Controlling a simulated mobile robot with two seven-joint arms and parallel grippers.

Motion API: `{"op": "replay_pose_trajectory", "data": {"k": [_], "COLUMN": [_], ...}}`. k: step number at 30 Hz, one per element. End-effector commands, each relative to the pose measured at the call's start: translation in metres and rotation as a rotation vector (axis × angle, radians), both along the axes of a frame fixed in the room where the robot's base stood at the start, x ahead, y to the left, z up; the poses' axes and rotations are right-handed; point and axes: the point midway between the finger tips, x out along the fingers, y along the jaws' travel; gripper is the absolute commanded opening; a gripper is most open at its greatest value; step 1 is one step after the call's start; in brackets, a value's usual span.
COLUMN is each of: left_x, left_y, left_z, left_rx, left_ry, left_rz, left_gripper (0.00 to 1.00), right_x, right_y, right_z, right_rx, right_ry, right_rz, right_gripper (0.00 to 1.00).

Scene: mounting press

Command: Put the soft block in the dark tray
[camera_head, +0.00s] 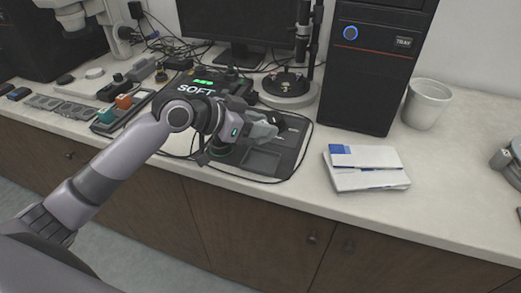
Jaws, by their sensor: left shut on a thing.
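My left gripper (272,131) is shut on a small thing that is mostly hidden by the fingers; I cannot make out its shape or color. It is over the dark tray (293,153), a flat black tray with a recessed section near its front. I cannot tell whether the held thing touches the tray. My right gripper is not clearly in view.
An orange block (123,101) lies on a holder at the left. A white paper stack (366,168) lies right of the tray. A black computer tower (368,75) and a white bin (426,103) stand behind.

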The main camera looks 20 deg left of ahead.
Motion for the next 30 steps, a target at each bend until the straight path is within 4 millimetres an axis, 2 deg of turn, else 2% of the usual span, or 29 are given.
{"op": "replay_pose_trajectory", "data": {"k": [3, 10, 17, 28, 29, 30], "left_x": [0.0, 0.0, 0.0, 0.001, 0.0, 0.0], "left_y": [0.0, -0.001, 0.0, 0.0, 0.0, 0.0], "left_z": [-0.02, -0.036, -0.069, -0.074, -0.076, -0.075], "left_rx": [-0.003, -0.003, -0.002, -0.002, 0.0, 0.0], "left_ry": [0.0, -0.002, -0.002, -0.005, -0.002, -0.002], "left_rz": [0.001, 0.001, 0.001, 0.0, 0.0, 0.0], "left_gripper": [0.0, 0.0, 0.0, 0.0, 0.41, 0.54], "right_x": [0.0, 0.0, 0.0, 0.0, 0.0, 0.0], "right_y": [0.0, 0.0, 0.001, 0.001, 0.001, 0.001], "right_z": [-0.001, -0.002, -0.004, -0.006, -0.006, -0.005], "right_rx": [0.0, 0.001, 0.001, 0.002, 0.002, 0.002], "right_ry": [0.0, 0.0, 0.0, 0.0, 0.0, 0.0], "right_rz": [0.0, 0.0, 0.0, -0.001, -0.001, -0.001], "right_gripper": [0.9, 0.9, 0.9, 0.9, 0.9, 0.9]}}
